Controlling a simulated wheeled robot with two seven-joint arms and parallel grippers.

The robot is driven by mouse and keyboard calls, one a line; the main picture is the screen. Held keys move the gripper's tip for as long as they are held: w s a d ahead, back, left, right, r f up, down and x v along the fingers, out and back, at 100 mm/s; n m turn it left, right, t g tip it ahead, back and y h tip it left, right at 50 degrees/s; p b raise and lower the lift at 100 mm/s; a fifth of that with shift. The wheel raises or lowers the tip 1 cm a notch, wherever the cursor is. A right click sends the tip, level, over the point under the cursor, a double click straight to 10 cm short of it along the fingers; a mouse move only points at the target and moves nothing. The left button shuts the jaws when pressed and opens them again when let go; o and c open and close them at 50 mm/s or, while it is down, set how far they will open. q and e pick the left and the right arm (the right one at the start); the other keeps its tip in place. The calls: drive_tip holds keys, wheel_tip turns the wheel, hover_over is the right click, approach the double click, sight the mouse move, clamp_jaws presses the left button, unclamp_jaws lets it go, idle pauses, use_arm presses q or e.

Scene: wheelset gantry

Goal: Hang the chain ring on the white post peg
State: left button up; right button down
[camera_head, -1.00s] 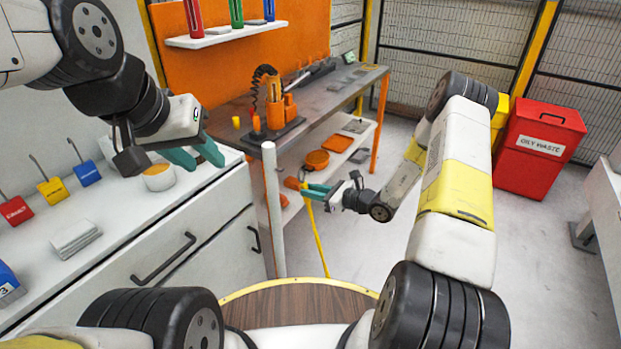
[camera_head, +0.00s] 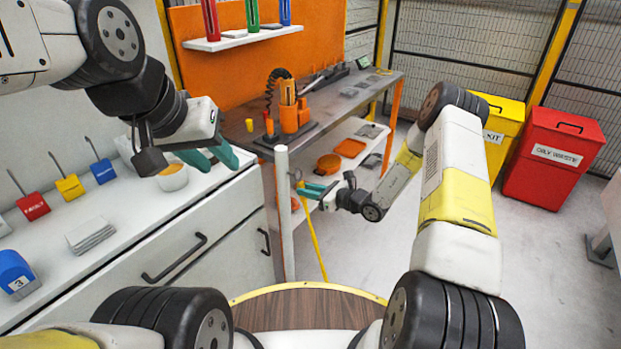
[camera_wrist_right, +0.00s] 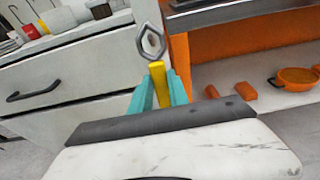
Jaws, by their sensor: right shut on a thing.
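The white post (camera_head: 284,215) stands upright in front of the workbench in the head view; I cannot make out its peg. My right gripper (camera_head: 306,189) is just right of the post's upper part, with a small gap in the picture. In the right wrist view its teal fingers (camera_wrist_right: 159,92) are shut on a yellow piece (camera_wrist_right: 158,80). A grey, diamond-shaped chain ring (camera_wrist_right: 150,43) sticks out beyond that piece. A thin yellow length (camera_head: 316,250) hangs below the gripper in the head view. My left gripper (camera_head: 212,158) is open and empty over the white counter.
A white and orange cup (camera_head: 172,178) stands on the counter (camera_head: 130,228) beneath my left gripper. The workbench (camera_head: 340,100) with an orange tool holder is behind the post; its lower shelf holds orange items. A red bin (camera_head: 552,160) stands at the right. Floor between is clear.

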drive_tip(key=shift+w+a+f, duration=0.1)
drive_tip(key=shift+w+a, duration=0.2)
drive_tip(key=shift+a, duration=0.15)
drive_tip(key=shift+w+a+f, duration=0.25)
drive_tip(key=shift+a+f, duration=0.1)
drive_tip(key=shift+f, duration=0.25)
drive_tip(key=shift+w+a+f, duration=0.1)
drive_tip(key=shift+f, duration=0.3)
drive_tip(key=shift+f, duration=0.1)
drive_tip(key=c, duration=1.2)
unclamp_jaws()
